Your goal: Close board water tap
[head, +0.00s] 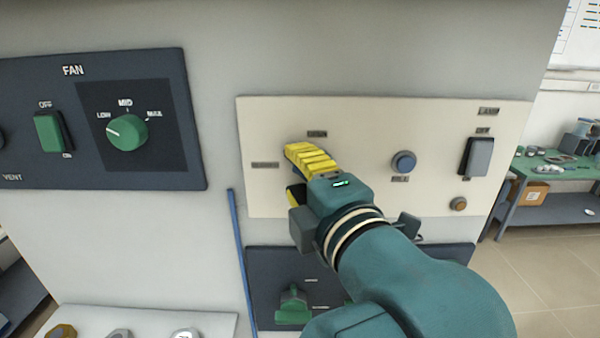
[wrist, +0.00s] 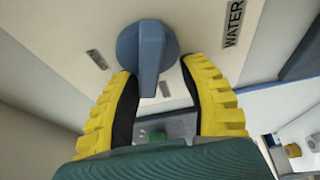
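The water tap is a round blue knob (wrist: 133,45) with a raised bar handle, set on the cream panel (head: 365,120) in the wrist view. A WATER label (wrist: 233,22) is beside it. The bar points down toward my gripper, between the two fingers. My gripper (wrist: 160,66) is open, its yellow fingers with dark inner pads on either side of the bar, with gaps showing; contact is not clear. In the head view my gripper (head: 296,175) is against the left part of the cream panel and hides the tap.
The cream panel also has a small blue knob (head: 403,162), a grey switch (head: 477,156) and an orange button (head: 458,204). A dark fan panel (head: 188,120) is to the left. A dark panel with a green tap (head: 293,305) is below. A blue strip (head: 238,260) runs down beside it.

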